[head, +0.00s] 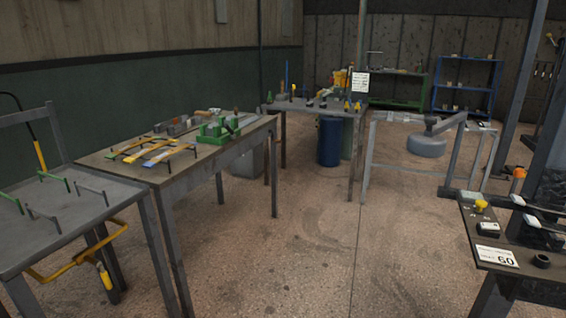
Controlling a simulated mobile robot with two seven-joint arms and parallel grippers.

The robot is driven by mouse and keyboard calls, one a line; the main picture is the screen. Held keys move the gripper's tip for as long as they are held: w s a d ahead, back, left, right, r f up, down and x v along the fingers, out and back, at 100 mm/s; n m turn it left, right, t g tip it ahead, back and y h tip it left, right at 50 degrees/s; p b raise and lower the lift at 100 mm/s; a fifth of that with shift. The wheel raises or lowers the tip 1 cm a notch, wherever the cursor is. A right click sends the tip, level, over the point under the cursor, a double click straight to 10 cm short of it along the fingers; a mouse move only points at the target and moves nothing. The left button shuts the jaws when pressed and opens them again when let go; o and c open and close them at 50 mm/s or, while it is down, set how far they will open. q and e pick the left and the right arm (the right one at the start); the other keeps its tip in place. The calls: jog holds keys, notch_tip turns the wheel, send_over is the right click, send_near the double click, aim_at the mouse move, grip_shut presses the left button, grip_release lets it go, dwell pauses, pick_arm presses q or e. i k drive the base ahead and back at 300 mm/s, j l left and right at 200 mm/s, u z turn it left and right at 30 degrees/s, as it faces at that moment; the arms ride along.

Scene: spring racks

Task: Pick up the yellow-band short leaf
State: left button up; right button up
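Several flat leaves with yellow-orange colouring (140,146) lie on low dark supports on the brown-topped table (180,166) at centre left in the head view. Some show blue or pale parts near their ends. They are small and close together, so I cannot tell which one is the yellow-band short leaf. Neither of my grippers is in view.
A green vise-like fixture (218,130) stands right of the leaves. A grey cart (50,222) with green and grey bars stands at front left. A bench with a "60" card (496,256) is at right. The middle floor (320,240) is clear.

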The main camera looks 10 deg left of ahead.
aim_at(132, 158)
jog(key=i+u, duration=0.25)
jog(key=i, duration=0.15)
jog(key=i+l+u, duration=0.5)
jog(key=i, duration=0.2)
jog(key=i+l+u, duration=0.15)
jog(key=u, duration=0.35)
jog(key=i+l+u, duration=0.45)
jog(key=l+u, duration=0.2)
jog(key=u, duration=0.3)
jog(key=i+l+u, duration=0.15)
jog(key=l+u, duration=0.3)
